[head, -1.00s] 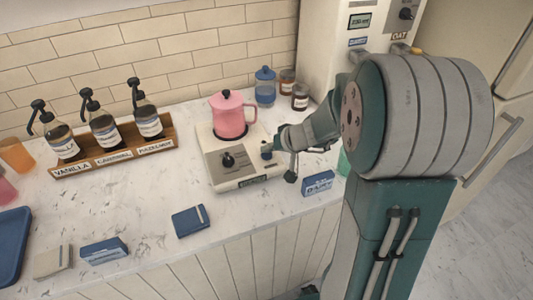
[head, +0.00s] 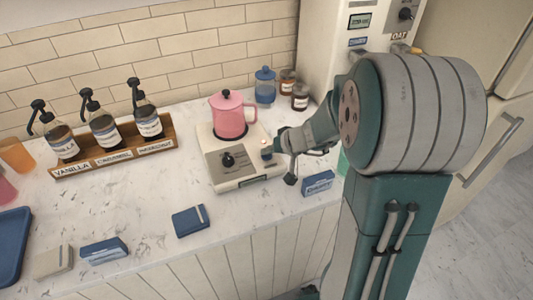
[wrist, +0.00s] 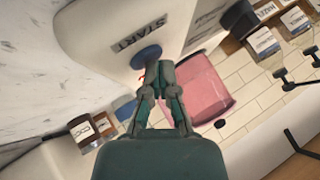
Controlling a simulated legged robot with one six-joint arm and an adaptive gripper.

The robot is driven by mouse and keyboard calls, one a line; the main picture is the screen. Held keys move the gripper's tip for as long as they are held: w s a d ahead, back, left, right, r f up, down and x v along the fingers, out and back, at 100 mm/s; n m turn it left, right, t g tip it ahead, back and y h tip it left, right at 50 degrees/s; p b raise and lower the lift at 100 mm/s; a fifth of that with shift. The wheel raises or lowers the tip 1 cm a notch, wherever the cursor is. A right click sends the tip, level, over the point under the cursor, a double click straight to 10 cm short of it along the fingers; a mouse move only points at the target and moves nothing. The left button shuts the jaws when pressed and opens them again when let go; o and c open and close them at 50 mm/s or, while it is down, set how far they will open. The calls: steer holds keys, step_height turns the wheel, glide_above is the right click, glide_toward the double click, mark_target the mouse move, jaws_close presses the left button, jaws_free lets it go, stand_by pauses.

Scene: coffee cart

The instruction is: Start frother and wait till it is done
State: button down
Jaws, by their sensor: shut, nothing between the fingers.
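The frother is a cream base (head: 238,184) on the counter with a black knob (head: 227,160) on its grey front panel. A pink lidded pitcher (head: 229,118) stands upright on it. The frother's START label (wrist: 140,33) and blue button (wrist: 146,56) show in the wrist view. My gripper (wrist: 159,70) is shut and empty, its tips close beside the button; I cannot tell whether they touch it. In the head view my gripper (head: 290,172) is at the frother's right front corner, partly hidden by its own links. A small pale spot shows near the button there.
A blue-white box (head: 318,182) lies right of the frother. A blue jar (head: 265,86) and small brown jars (head: 300,97) stand behind. A syrup rack (head: 113,157) is at left. A dark blue box (head: 191,221) lies in front, with bare counter around it.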

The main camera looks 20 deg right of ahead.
steer(key=shift+r, duration=0.9)
steer(key=shift+r, duration=2.55)
steer(key=s+a+r+n+g+h, duration=0.1)
steer(key=s+a+r, duration=0.1)
steer(key=s+a, duration=0.25)
steer(key=s+a+r+n+g, duration=0.1)
steer(key=s+a+r, duration=0.2)
steer(key=s, duration=0.3)
steer(key=s+d+r+h, duration=0.1)
steer(key=s+h, duration=0.3)
steer(key=s, duration=0.9)
steer(key=shift+r, duration=0.35)
